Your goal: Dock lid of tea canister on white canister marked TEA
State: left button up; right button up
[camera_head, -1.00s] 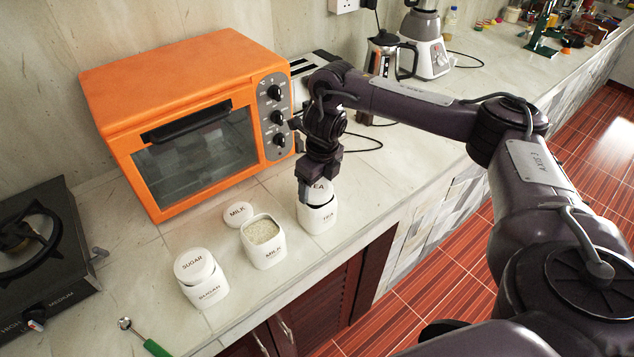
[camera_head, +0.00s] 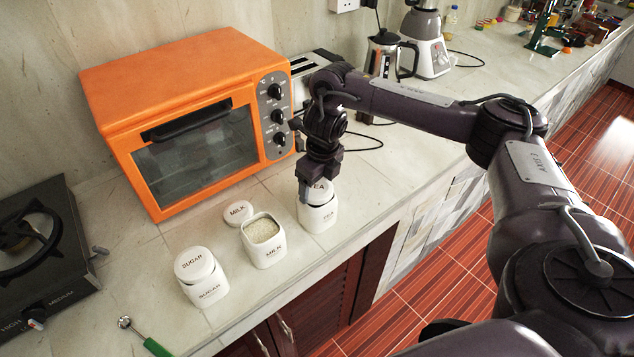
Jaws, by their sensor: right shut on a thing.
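The white canister marked TEA (camera_head: 322,217) stands upright on the counter near its front edge. The white lid marked TEA (camera_head: 321,190) is at the canister's mouth, its lettered top partly hidden by my right gripper. My right gripper (camera_head: 308,193) points down from above and is shut on the lid, with a finger at its left side. Whether the lid is fully seated cannot be told from this view. My left gripper is not in view.
Left of the TEA canister stand the open MILK canister (camera_head: 264,245), its lid (camera_head: 238,213) lying behind it, and the lidded SUGAR canister (camera_head: 208,284). An orange oven (camera_head: 190,90) stands behind. A green-handled scoop (camera_head: 156,347) lies front left.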

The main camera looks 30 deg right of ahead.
aim_at(319, 188)
jog(key=shift+f, duration=0.4)
jog(key=o, duration=0.7)
jog(key=shift+r, duration=0.15)
jog(key=r+p, duration=0.1)
jog(key=r, duration=0.1)
jog(key=r+p, duration=0.3)
jog(key=shift+s+d+r+p, duration=0.1)
jog(key=shift+s+r+p, duration=0.25)
jog(key=shift+r, duration=0.05)
jog(key=r+p, duration=0.5)
jog(key=shift+s+d, duration=0.1)
jog(key=shift+s, duration=0.2)
